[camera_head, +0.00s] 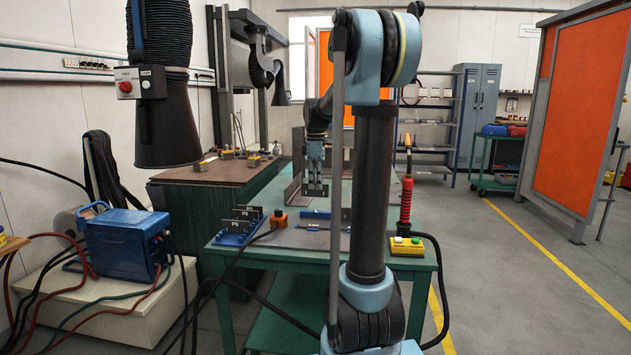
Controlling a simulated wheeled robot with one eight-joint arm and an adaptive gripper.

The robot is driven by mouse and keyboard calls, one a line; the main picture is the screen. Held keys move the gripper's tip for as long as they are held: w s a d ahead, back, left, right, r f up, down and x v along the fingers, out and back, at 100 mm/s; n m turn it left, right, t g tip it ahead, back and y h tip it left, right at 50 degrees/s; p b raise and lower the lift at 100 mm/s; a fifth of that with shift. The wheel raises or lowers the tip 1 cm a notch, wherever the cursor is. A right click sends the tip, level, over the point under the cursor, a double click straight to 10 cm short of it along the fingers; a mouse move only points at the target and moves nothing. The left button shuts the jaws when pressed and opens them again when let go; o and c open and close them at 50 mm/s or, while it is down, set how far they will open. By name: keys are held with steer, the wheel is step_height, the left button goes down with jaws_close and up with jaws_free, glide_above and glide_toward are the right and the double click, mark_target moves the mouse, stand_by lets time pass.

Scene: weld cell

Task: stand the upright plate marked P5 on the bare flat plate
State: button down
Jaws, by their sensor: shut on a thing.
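My gripper (315,180) is over the green table, in the middle of the view and left of my dark arm link. It is shut on a small dark plate (316,190), which hangs upright below the fingers; its marking is too small to read. Several dark upright plates stand in a blue rack (229,239) at the table's front left. Light labels show on them; the front plate (236,226) seems to read P5, but I cannot be sure. The bare flat plate cannot be made out clearly; my arm hides part of the table.
Tall dark angled panels (299,155) stand behind. A black extraction hood (168,130) hangs left.

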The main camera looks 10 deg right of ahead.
steer(key=shift+w+d+f, duration=0.1)
steer(key=shift+w+f, duration=0.05)
steer(key=shift+f, duration=1.2)
steer(key=shift+w+d+f, duration=0.1)
steer(key=shift+f, duration=1.25)
steer(key=shift+s, duration=0.1)
steer(key=shift+f, duration=1.7)
stand_by(1.1)
steer(key=c, duration=1.7)
jaws_free()
